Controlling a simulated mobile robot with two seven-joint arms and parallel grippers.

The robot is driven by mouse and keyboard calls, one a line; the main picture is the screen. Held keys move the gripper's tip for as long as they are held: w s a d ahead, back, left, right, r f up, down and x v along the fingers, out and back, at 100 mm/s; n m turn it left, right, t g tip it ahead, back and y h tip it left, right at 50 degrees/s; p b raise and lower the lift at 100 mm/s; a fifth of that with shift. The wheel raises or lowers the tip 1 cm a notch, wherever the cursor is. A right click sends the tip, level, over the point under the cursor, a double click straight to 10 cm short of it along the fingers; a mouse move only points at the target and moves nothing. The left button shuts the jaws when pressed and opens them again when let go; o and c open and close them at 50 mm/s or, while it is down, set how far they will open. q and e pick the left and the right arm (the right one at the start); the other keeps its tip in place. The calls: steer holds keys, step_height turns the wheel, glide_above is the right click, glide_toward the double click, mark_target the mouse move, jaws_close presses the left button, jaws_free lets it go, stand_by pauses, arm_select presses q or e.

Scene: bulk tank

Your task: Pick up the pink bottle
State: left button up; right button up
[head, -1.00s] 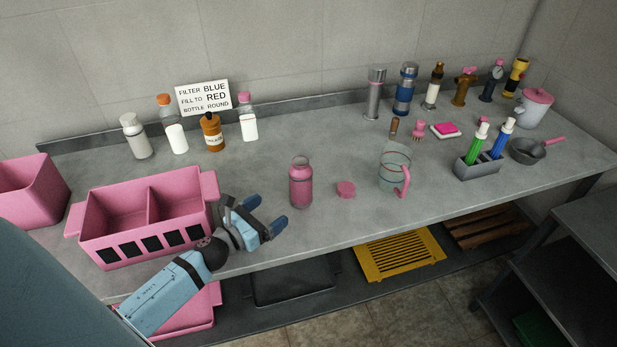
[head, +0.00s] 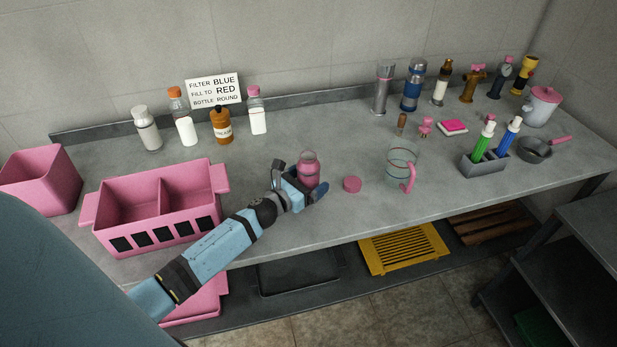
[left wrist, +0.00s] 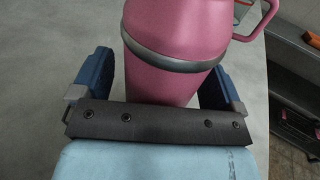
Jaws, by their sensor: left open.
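The pink bottle (head: 309,165) stands upright on the grey bench, left of a round pink cap (head: 352,184). My left gripper (head: 301,184) is open, with its fingers on either side of the bottle; in the head view it hides the bottle's lower part. In the left wrist view the bottle (left wrist: 172,75) with a grey band stands between the two blue fingers (left wrist: 160,88), with a visible gap on at least the left side. A pink handle shows at the top right of that view. My right gripper is not in view.
A pink two-compartment bin (head: 164,236) stands left of my arm. A clear jug with a pink handle (head: 409,178) stands right of the cap. Bottles line the back left, and a grey marker holder (head: 483,164) stands at right. The bench's front edge is close.

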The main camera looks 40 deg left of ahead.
arm_select(q)
steer(key=c, duration=1.2)
steer(key=shift+r, duration=0.1)
steer(key=shift+r+p, duration=0.3)
steer(key=shift+r, duration=0.7)
step_height(320, 180, up, 14)
steer(key=p, duration=0.3)
steer(key=shift+r, duration=0.1)
step_height(320, 180, up, 3)
steer(key=shift+r+p, duration=0.2)
steer(key=shift+p, duration=0.3)
